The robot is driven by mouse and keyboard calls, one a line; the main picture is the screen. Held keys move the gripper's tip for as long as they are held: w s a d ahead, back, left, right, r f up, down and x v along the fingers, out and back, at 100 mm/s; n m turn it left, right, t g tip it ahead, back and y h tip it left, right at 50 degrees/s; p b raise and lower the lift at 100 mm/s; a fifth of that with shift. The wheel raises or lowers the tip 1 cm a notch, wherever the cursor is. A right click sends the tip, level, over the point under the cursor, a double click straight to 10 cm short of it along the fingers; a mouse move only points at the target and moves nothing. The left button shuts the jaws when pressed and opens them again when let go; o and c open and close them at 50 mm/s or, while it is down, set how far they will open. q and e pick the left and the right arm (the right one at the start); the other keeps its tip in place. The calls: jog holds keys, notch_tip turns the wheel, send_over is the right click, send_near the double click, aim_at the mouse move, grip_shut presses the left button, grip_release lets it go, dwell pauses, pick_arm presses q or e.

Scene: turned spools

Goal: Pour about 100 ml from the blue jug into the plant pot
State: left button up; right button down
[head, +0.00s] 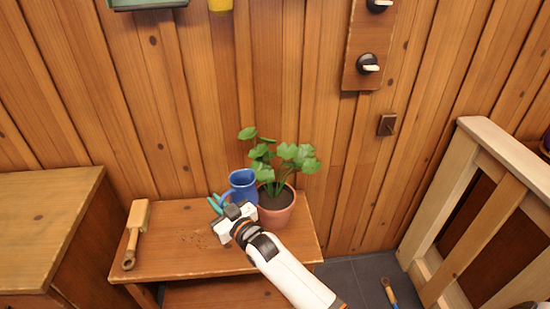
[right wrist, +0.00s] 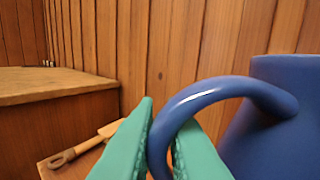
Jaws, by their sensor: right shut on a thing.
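The blue jug (head: 243,182) stands upright by the wall end of the small wooden bench, just left of the plant pot. Its body (right wrist: 275,130) and looped handle (right wrist: 205,92) fill the right of the right wrist view. My right gripper (head: 223,206) is at the jug's handle; its green fingers (right wrist: 160,145) lie on either side of the handle and are shut on it. The terracotta plant pot (head: 277,214) holds dark soil (head: 274,200) and a leafy green plant (head: 285,157). I cannot see inside the jug. My left gripper is not in view.
The bench (head: 185,258) also carries a wooden brush-like tool (head: 136,230) at its left end. A wooden cabinet (head: 45,225) stands at left, a wooden railing (head: 470,200) at right. The plank wall is close behind. A blue-handled tool (head: 389,293) lies on the floor.

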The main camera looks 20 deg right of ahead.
aim_at(223, 198)
jog(key=shift+w+d+r+m+p, duration=0.15)
jog(key=shift+d+r+m+p, duration=0.1)
jog(key=shift+r+m+p, duration=0.35)
jog(key=shift+w+d+r+m+p, duration=0.2)
jog(key=shift+r+m+p, duration=0.15)
jog(key=shift+r, duration=0.45)
jog(key=w+d+r+m+g+p, duration=0.1)
jog(key=w+d+r+m+p, duration=0.2)
jog(key=d+r+m, duration=0.3)
jog(key=shift+w+d+r+m+g+y+p, duration=0.25)
jog(key=shift+r+m+g+p, duration=0.2)
jog(key=shift+r+m, duration=0.95)
jog(key=shift+w+d+r, duration=0.15)
jog(key=shift+d+r, duration=0.2)
jog(key=shift+r, duration=0.35)
jog(key=shift+w+d+r+m+p, duration=0.2)
jog(key=shift+d+r+m+p, duration=0.15)
jog(key=shift+m, duration=0.3)
jog(key=shift+w+d+r+m+y, duration=0.25)
jog(key=shift+d+r+m, duration=0.15)
jog(key=shift+r+m, duration=0.1)
jog(key=shift+w+d+r+m+g, duration=0.25)
jog(key=shift+w+d+m, duration=0.1)
jog(key=shift+d, duration=0.35)
jog(key=shift+w+d+r+m+g, duration=0.1)
jog(key=shift+w+d+r+m, duration=0.2)
jog(key=shift+d, duration=0.35)
